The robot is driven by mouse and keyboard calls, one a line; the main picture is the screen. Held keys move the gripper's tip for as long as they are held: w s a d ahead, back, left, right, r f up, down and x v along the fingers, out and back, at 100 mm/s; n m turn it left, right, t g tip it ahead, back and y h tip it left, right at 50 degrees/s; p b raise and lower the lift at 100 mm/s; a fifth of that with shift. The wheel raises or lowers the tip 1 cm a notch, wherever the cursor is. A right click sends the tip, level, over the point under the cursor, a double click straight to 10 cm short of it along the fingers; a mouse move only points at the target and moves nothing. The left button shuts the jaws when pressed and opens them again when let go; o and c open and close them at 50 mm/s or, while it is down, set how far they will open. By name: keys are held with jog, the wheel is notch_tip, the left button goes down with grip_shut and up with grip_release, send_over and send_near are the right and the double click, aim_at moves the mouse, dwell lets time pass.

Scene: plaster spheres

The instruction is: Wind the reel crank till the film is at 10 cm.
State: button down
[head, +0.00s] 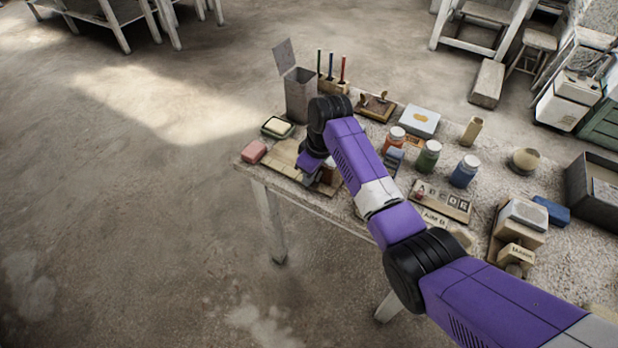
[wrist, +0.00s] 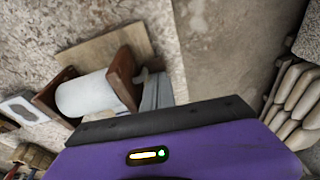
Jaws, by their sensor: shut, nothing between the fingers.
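The reel is a white roll (wrist: 84,96) between two brown wooden end boards (wrist: 124,78) in the wrist view. Its flat wooden base (wrist: 105,47) lies on the table behind it. In the head view the base (head: 284,154) shows left of my gripper, and the arm hides most of the reel. My gripper (head: 309,172) points down at the reel, close to its right end board in the wrist view. It is shut and empty. Grey parts show beside that end board; I cannot tell a crank from fingers there. No film length or scale is readable.
A pink block (head: 254,151) and a green soap dish (head: 277,127) stand left of the reel. A grey tin (head: 299,95) stands behind. Paint jars (head: 428,155) and a letter board (head: 441,200) crowd the right. The table's front edge is close to the reel.

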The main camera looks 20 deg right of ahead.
jog(key=shift+f+g+h+b, duration=0.1)
jog(key=shift+g+h+b, duration=0.2)
jog(key=shift+g+h, duration=0.4)
jog(key=shift+g, duration=0.5)
